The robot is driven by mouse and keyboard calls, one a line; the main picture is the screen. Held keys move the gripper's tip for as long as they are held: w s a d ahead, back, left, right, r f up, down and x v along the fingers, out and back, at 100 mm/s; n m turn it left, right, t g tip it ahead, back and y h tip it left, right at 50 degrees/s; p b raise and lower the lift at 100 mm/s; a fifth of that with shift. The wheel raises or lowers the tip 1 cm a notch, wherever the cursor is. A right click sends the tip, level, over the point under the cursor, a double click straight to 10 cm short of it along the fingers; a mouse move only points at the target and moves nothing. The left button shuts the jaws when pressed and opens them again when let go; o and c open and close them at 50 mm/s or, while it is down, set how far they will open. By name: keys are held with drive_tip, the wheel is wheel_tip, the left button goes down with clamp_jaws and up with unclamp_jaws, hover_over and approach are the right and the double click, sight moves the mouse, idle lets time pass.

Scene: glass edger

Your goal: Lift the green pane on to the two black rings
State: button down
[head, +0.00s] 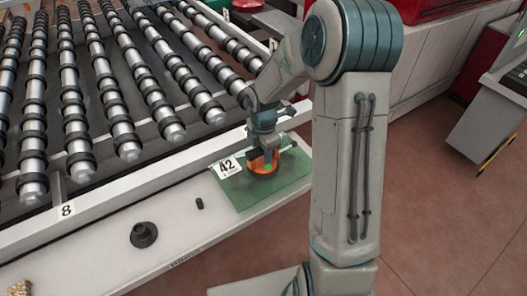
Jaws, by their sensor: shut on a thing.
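The green pane (290,178) lies at the right end of the white ledge, its near right part reaching past the ledge edge. A white "42" label (226,168) sits at its left corner. An orange and black round holder (260,168) with a green spot stands on the pane. My gripper (264,153) is over the pane and shut on this holder; the fingertips are partly hidden. I cannot tell whether pane and ledge are touching. Many black rings (119,113) sit on the metal rollers behind the ledge; which two are meant is not clear.
A black stepped round part (144,234) and a small black peg (199,203) stand on the white ledge (95,243), left of the pane. A long pale rail (120,186) with number tags runs between ledge and rollers. Grey and red machine housings stand at right.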

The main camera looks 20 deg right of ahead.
drive_tip(key=shift+f, duration=0.3)
idle(0.5)
drive_tip(key=c, duration=1)
unclamp_jaws()
wheel_tip(320, 180, up, 14)
drive_tip(key=shift+f+b, duration=0.1)
drive_tip(key=shift+b, duration=0.35)
